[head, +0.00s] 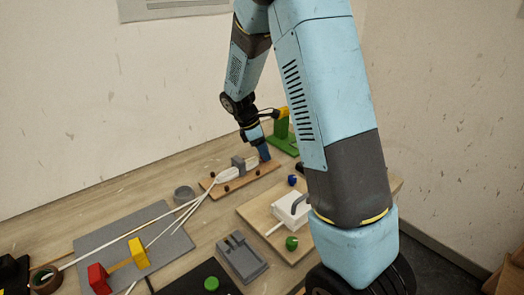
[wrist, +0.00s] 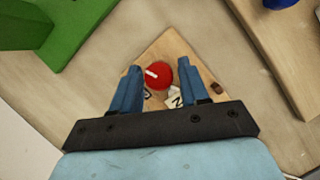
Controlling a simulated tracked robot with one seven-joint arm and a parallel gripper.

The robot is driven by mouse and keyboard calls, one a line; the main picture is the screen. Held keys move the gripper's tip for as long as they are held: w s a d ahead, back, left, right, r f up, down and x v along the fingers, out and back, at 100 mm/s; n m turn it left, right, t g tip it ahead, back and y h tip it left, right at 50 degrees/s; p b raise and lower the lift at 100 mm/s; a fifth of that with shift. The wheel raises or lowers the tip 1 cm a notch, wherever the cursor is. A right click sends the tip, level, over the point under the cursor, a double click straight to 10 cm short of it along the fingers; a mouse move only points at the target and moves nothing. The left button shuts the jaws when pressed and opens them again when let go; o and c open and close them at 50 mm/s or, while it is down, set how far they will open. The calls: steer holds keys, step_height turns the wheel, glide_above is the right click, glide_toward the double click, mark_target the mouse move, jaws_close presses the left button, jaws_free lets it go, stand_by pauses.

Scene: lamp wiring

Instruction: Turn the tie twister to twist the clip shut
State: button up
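In the wrist view a red round knob (wrist: 160,77) with a white pointer mark, which looks like the tie twister, sits on a wooden board (wrist: 172,45). My gripper (wrist: 162,75) is open, one blue finger on each side of the knob; the left finger is close to it and a gap shows on the right. In the head view my gripper (head: 264,153) is down at the far right end of the wooden board (head: 262,177). A white cable bundle (head: 228,173) lies on that board by a dark grey block (head: 238,163). The knob is hidden there, and I cannot make out the clip.
A green stand (head: 282,130) is just behind my gripper; its green base (wrist: 75,35) shows at upper left in the wrist view. A second wooden board (head: 262,213) with a white box (head: 291,212) lies in front. A grey mat (head: 115,230) is at left.

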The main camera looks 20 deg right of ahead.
steer(key=shift+w+a+r, duration=0.15)
steer(key=shift+a+r, duration=0.1)
steer(key=shift+r, duration=0.25)
steer(key=v, duration=1.2)
steer(key=shift+r, duration=0.3)
